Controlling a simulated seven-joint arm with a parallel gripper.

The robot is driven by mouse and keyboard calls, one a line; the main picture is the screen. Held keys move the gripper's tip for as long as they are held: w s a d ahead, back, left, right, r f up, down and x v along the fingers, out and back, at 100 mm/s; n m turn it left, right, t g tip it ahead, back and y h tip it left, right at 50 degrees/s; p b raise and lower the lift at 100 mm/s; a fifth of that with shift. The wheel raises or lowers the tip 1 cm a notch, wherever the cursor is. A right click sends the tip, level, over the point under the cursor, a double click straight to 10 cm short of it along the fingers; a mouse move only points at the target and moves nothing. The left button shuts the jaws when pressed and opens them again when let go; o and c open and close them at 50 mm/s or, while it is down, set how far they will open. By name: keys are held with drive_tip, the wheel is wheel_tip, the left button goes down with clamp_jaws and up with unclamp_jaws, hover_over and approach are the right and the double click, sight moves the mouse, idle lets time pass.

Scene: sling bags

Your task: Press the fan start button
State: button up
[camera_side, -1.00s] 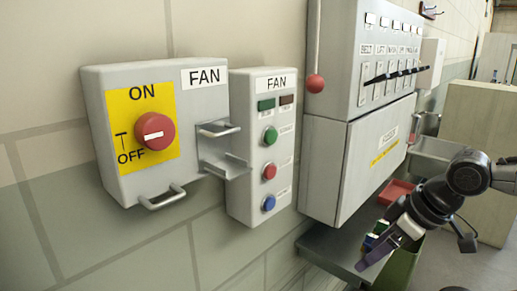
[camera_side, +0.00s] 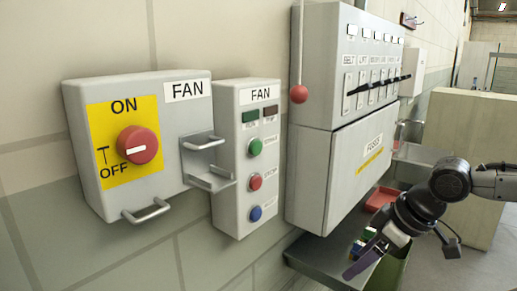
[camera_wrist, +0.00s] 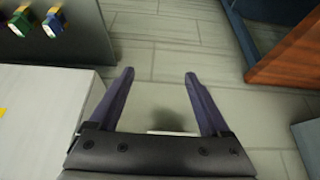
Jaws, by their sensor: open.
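The fan button box (camera_side: 246,160) is mounted on the wall in the side view. It has a green button (camera_side: 255,147) at the top, a red button (camera_side: 256,182) in the middle and a blue button (camera_side: 256,214) at the bottom. The label beside the green button seems to read START, but it is blurred. My gripper (camera_side: 354,274) is at the lower right, well apart from the box and pointing down and left. In the wrist view my gripper (camera_wrist: 160,75) is open, with nothing between its fingers.
A fan switch box (camera_side: 188,109) with a red rotary knob (camera_side: 138,145) is left of the button box. A fuse cabinet (camera_side: 345,180) with levers stands to its right, with a red ball pull (camera_side: 299,94) hanging in front. A metal shelf (camera_side: 310,256) is below.

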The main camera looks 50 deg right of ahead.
drive_tip(key=c, duration=0.5)
drive_tip(key=shift+s+f+n, duration=0.15)
drive_tip(key=shift+s+n, duration=0.1)
drive_tip(key=shift+n, duration=0.35)
drive_tip(key=shift+c, duration=1.1)
drive_tip(key=shift+s+a+n+g, duration=0.2)
drive_tip(key=shift+n+g, duration=0.1)
drive_tip(key=shift+n, duration=0.2)
drive_tip(key=shift+c, duration=1.1)
drive_tip(key=a+r+n, duration=0.1)
drive_tip(key=r+n, duration=0.1)
drive_tip(key=r, duration=0.1)
drive_tip(key=a+r+n+y, duration=0.1)
drive_tip(key=r+n, duration=0.1)
drive_tip(key=r, duration=0.1)
drive_tip(key=w+a+r+n+y, duration=0.1)
drive_tip(key=r+n, duration=0.1)
drive_tip(key=r, duration=0.1)
clamp_jaws()
drive_tip(key=w+r+n+y, duration=0.1)
drive_tip(key=w+r+n, duration=0.1)
drive_tip(key=r, duration=0.5)
drive_tip(key=w+r+n, duration=0.3)
drive_tip(key=r, duration=0.3)
drive_tip(key=w+d+r+n+y, duration=0.1)
drive_tip(key=w+r+n, duration=0.2)
drive_tip(key=r, duration=0.4)
drive_tip(key=shift+r+n+t+y, duration=0.3)
drive_tip(key=shift+r+t, duration=0.05)
drive_tip(key=shift+t, duration=0.05)
